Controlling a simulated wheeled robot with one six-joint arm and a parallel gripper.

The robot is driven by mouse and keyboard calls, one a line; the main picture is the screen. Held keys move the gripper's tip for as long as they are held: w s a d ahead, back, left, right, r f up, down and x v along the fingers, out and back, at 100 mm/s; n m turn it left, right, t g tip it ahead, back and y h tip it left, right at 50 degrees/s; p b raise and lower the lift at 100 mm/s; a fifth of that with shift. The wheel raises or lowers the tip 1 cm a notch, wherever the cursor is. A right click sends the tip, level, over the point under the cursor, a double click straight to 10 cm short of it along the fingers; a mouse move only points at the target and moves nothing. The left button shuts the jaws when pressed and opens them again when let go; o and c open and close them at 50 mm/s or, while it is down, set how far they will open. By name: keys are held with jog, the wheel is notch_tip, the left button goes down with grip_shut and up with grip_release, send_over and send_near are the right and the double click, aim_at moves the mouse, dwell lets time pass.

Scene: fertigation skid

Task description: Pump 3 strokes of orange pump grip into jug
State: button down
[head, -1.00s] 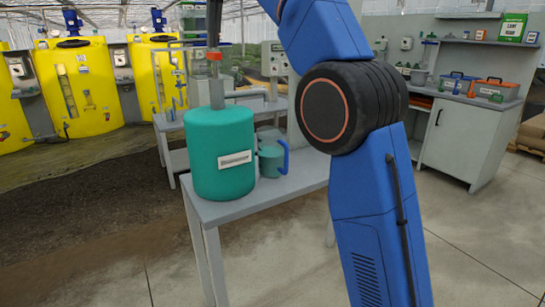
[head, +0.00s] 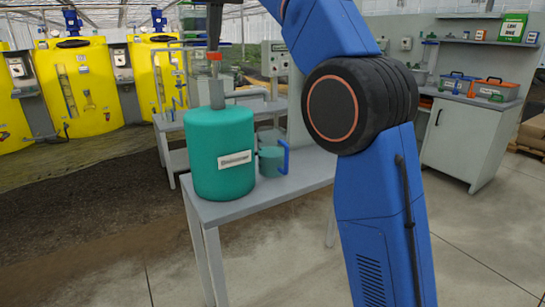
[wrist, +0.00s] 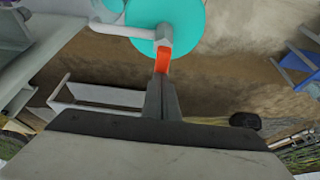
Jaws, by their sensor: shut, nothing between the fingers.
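The orange pump grip (head: 214,56) sits on top of the grey pump of the teal container (head: 222,150), which stands upright on a grey table. The grip also shows in the wrist view (wrist: 162,62), just beyond my fingertips. My gripper (head: 214,42) is above the grip; in the wrist view its fingers (wrist: 161,80) are shut with nothing between them, pointing at the grip. I cannot tell whether they touch it. The teal jug (head: 271,161) with a blue handle stands right of the container; the pump's grey spout (head: 250,93) reaches right, above it.
The grey table (head: 262,194) has bare room at its front right. Yellow tanks (head: 78,88) stand at the back left. A workbench (head: 463,128) with blue and orange toolboxes is at the right.

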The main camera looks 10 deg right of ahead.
aim_at(214, 54)
jog(key=shift+f, duration=1.95)
jog(key=shift+r, duration=2.45)
jog(key=shift+f, duration=0.45)
